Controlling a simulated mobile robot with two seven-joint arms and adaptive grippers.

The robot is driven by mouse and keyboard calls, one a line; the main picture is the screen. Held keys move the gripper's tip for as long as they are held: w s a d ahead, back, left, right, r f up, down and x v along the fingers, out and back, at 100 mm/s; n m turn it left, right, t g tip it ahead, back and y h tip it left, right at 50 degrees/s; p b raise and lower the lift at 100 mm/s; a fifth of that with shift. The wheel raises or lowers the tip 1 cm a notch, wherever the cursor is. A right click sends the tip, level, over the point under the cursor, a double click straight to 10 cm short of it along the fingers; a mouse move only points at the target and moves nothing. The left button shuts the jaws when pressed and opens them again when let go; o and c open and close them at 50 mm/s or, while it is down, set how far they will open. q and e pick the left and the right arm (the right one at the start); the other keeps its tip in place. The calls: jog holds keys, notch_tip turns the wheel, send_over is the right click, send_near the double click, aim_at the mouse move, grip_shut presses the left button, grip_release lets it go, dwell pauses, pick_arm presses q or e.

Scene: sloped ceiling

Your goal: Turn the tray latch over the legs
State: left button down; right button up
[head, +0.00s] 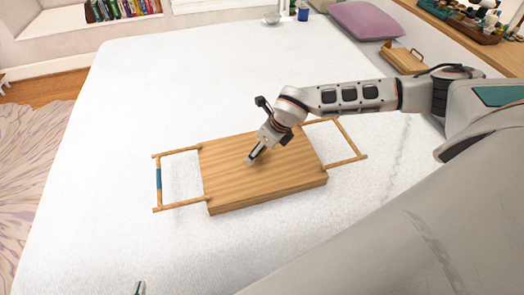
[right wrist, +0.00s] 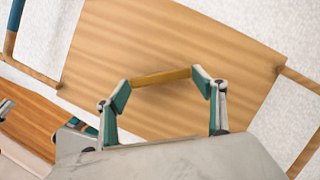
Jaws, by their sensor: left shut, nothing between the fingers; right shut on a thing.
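The wooden tray (head: 220,178) lies flat on the bed with its flat underside up. A leg frame (head: 158,203) with a blue band extends outward at the left, and another leg frame (head: 349,136) extends at the right. My right gripper (head: 252,157) is over the tray's middle and hides the latch in the head view. In the right wrist view its fingers are shut on the ends of the latch (right wrist: 160,77), a short wooden bar against the tray. My left gripper (head: 138,288) shows only as a small teal tip at the bottom edge; it is shut, empty and apart from the tray.
The white bed (head: 130,100) is clear around the tray. A pink pillow (head: 364,20) and a small wooden tray with a handle (head: 405,60) are at the back right. A bowl (head: 272,17) and a blue cup (head: 303,13) stand at the far edge.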

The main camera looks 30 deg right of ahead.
jog(key=shift+a+f+m, duration=0.1)
jog(key=shift+a+m, duration=0.1)
jog(key=shift+m, duration=0.3)
jog(key=shift+m+h+b, duration=0.3)
jog(key=shift+m+b, duration=0.2)
jog(key=shift+a+m+h+b, duration=0.15)
jog(key=shift+m+h+b, duration=0.25)
jog(key=shift+m, duration=0.4)
jog(key=m+h+b, duration=0.1)
jog(key=m, duration=0.1)
jog(key=shift+m, duration=0.3)
jog(key=shift+m+b, duration=0.5)
jog(key=shift+b, duration=0.05)
jog(key=shift+a, duration=0.1)
